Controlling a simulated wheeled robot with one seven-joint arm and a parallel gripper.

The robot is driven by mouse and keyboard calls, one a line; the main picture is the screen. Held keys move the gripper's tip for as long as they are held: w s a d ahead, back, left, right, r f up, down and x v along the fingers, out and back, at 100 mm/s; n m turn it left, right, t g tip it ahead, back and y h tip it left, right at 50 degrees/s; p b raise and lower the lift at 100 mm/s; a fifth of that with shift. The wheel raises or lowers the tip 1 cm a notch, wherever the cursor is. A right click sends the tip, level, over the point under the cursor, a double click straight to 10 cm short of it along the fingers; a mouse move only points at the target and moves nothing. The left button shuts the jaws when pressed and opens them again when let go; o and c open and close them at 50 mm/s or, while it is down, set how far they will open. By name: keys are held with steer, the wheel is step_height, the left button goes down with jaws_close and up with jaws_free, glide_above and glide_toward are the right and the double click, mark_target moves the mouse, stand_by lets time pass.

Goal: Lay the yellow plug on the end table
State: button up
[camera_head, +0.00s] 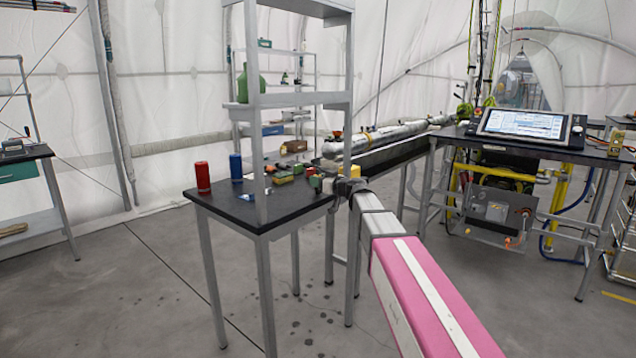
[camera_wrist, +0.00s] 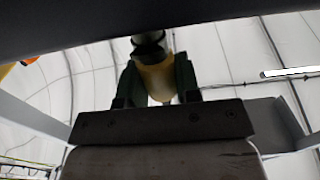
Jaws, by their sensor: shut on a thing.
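My gripper (camera_wrist: 157,88) is shut on the yellow plug (camera_wrist: 156,76), which shows in the wrist view between the two dark fingers, with a dark end at its top. In the head view my gripper (camera_head: 328,183) is at the right edge of a black-topped table (camera_head: 225,209), which looks like the end table. A small yellow patch (camera_head: 355,171) shows just behind my wrist there; I cannot tell whether it is the plug. Whether the plug touches the table is hidden.
A red can (camera_head: 203,178) and a blue can (camera_head: 236,167) stand at the table's left. Several small coloured parts crowd its back right. A grey shelf frame (camera_head: 290,99) with a green bottle (camera_head: 243,84) rises from the table. The front tabletop is mostly clear.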

steer(key=shift+f, duration=0.2)
steer(key=o, duration=0.9)
